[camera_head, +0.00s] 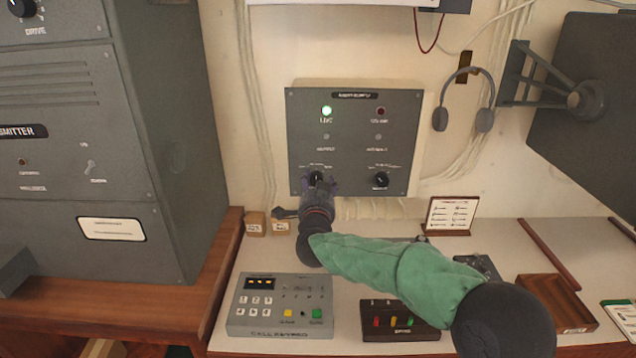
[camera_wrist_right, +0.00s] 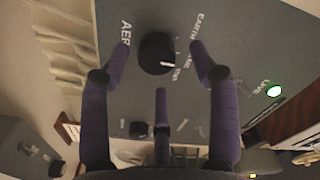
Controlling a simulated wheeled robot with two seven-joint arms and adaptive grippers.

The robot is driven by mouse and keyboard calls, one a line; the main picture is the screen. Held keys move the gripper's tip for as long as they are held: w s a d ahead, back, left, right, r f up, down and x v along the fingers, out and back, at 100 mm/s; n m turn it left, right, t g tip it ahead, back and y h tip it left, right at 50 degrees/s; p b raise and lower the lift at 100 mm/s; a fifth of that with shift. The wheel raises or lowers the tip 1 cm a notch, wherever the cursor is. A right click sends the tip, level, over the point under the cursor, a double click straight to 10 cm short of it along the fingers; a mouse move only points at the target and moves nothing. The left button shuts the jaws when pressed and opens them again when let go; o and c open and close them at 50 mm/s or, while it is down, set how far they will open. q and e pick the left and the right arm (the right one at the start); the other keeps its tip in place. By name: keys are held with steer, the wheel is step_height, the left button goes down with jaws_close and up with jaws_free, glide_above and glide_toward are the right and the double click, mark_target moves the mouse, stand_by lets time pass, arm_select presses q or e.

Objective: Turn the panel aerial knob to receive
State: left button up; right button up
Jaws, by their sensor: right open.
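The grey wall panel (camera_head: 354,135) has two black knobs along its bottom. The left knob is mostly covered by my right gripper (camera_head: 318,183) in the head view. In the right wrist view this black round knob (camera_wrist_right: 156,53) sits between the spread purple fingers of my right gripper (camera_wrist_right: 160,70). The fingers stand apart from it, and its white pointer mark points to the lower right. Lettering beginning "AER" is on its left, and "EARTH" on its right. The panel's right knob (camera_head: 381,180) is uncovered. My left gripper is not in view.
A green lamp (camera_head: 326,110) is lit above the left knob and a dark red lamp (camera_head: 380,111) is at the right. Below on the desk are a keypad box (camera_head: 257,316), a small black box with coloured buttons (camera_head: 378,324) and a card stand (camera_head: 452,214). Headphones (camera_head: 484,118) hang right.

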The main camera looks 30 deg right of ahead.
steer(key=v, duration=1.1)
steer(key=shift+d, duration=0.1)
